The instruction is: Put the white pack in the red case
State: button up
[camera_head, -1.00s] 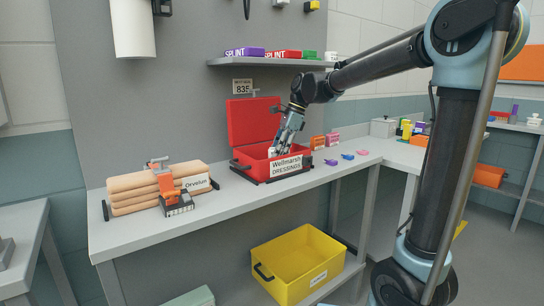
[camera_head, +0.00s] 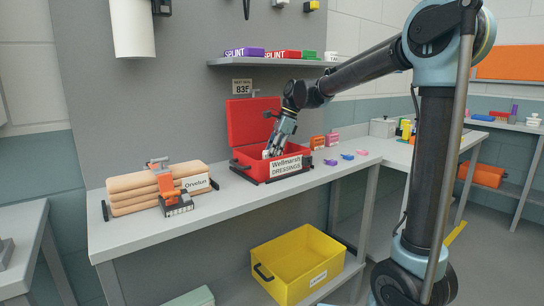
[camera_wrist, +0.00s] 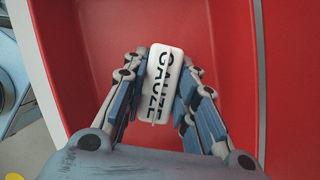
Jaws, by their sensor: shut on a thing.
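The red case (camera_head: 252,120) stands open on the bench, its lid up at the back and a label reading "Wellmarsh DRESSINGS" on its front. My gripper (camera_head: 270,150) reaches down into the case from above. In the wrist view my gripper (camera_wrist: 157,90) is shut on the white pack (camera_wrist: 161,72), which reads "GAUZE". The pack sits between the fingers, over the red floor of the case (camera_wrist: 85,75). I cannot tell whether the pack touches the floor. In the head view the pack is mostly hidden by the fingers and the case's front wall.
Rolled tan bundles with an orange strap (camera_head: 155,188) lie left on the bench. Small coloured items (camera_head: 347,156) lie right of the case. A shelf (camera_head: 270,62) with splint boxes hangs above. A yellow bin (camera_head: 298,265) stands below.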

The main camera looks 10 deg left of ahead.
jog(key=o, duration=0.9)
jog(key=shift+c, duration=0.2)
jog(key=v, duration=1.2)
